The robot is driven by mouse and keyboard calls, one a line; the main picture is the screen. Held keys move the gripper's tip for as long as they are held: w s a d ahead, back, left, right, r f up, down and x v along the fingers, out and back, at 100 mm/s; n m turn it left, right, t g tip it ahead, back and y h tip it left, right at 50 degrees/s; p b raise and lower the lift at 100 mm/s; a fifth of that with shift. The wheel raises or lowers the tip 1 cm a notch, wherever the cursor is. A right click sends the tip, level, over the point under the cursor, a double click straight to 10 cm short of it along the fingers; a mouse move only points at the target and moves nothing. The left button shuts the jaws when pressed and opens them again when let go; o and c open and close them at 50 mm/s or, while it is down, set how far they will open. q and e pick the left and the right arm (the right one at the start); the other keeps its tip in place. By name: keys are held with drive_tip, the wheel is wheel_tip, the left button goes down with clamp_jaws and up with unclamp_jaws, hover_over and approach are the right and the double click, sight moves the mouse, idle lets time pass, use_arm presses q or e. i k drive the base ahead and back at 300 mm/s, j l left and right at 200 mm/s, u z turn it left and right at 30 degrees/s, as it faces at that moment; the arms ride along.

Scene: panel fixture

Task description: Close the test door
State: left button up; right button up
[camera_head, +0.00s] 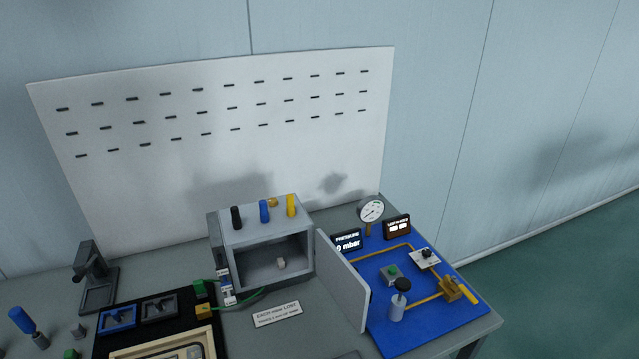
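The test door (342,281) is a light grey flat panel. It stands open, swung out toward the front from the right edge of the grey test box (228,245). The inside of the box shows, with a small pale block (281,263) on its floor. The door's lower front part stands beside the left edge of the blue board. Neither of my grippers is in view.
A blue board (440,318) with a pressure gauge (371,210), yellow pipes and a black-topped knob (402,285) is right of the door. A label plate (277,313) lies in front of the box. Black, blue and yellow cylinders stand on the box. A black tray is at left.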

sight(343, 282)
drive_tip(key=i+l, duration=0.1)
drive_tip(key=l, duration=0.8)
drive_tip(key=i+l, duration=0.15)
drive_tip(key=l, duration=0.8)
drive_tip(key=l+u, duration=0.4)
drive_tip(key=l, duration=0.15)
drive_tip(key=l+u, duration=0.45)
drive_tip(key=l, duration=0.15)
drive_tip(key=l+u, duration=0.4)
drive_tip(key=l, duration=0.15)
drive_tip(key=l+u, duration=0.1)
drive_tip(key=u, duration=0.6)
drive_tip(key=k+l+u, duration=0.1)
drive_tip(key=u, duration=0.3)
